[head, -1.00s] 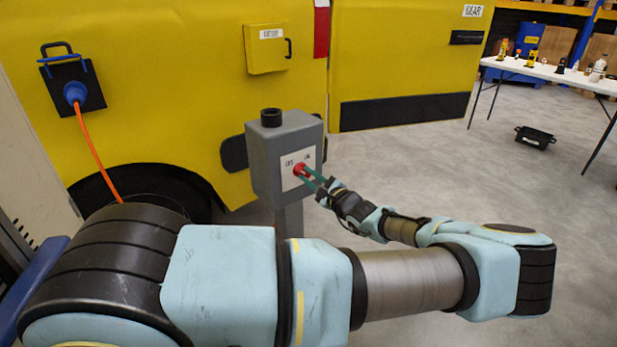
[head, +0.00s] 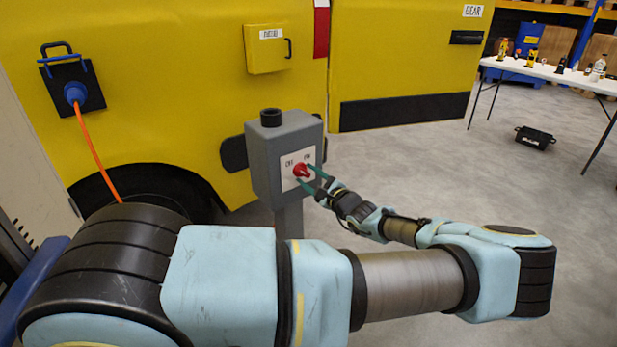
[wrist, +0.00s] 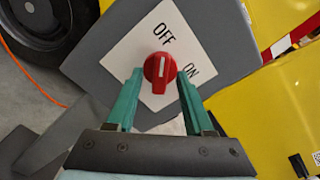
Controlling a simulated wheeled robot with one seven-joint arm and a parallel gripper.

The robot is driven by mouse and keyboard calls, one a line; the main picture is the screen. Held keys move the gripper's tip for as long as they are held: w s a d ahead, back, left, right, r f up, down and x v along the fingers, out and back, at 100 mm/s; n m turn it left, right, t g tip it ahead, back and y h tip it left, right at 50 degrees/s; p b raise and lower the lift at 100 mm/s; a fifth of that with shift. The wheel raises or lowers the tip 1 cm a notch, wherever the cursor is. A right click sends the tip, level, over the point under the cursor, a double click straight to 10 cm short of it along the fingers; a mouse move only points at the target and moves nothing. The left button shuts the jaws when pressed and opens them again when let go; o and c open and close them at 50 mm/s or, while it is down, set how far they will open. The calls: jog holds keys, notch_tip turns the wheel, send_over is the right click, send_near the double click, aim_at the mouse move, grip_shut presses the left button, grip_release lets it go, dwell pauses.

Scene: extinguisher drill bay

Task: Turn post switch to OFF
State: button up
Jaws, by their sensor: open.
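The post switch is a red knob (head: 302,170) on a white plate on the front of a grey post box (head: 280,150). It also shows in the wrist view (wrist: 160,72), where its white line points towards the OFF label, not the ON label to its right. My gripper (wrist: 160,90) is open, with one green finger on each side of the knob. A gap shows between each finger and the knob's lower part. In the head view my gripper (head: 312,180) reaches the plate from the lower right.
A yellow vehicle (head: 400,60) stands right behind the post. An orange cable (head: 97,155) hangs from a blue plug at the left. A white table (head: 545,70) with several small items and a black crate (head: 535,137) on the floor are far right.

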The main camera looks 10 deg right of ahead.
jog(key=shift+s, duration=0.1)
jog(key=b+v, duration=0.2)
jog(key=v, duration=0.8)
jog(key=shift+s+d+b, duration=0.2)
jog(key=shift+s+b, duration=0.05)
jog(key=shift+b, duration=0.1)
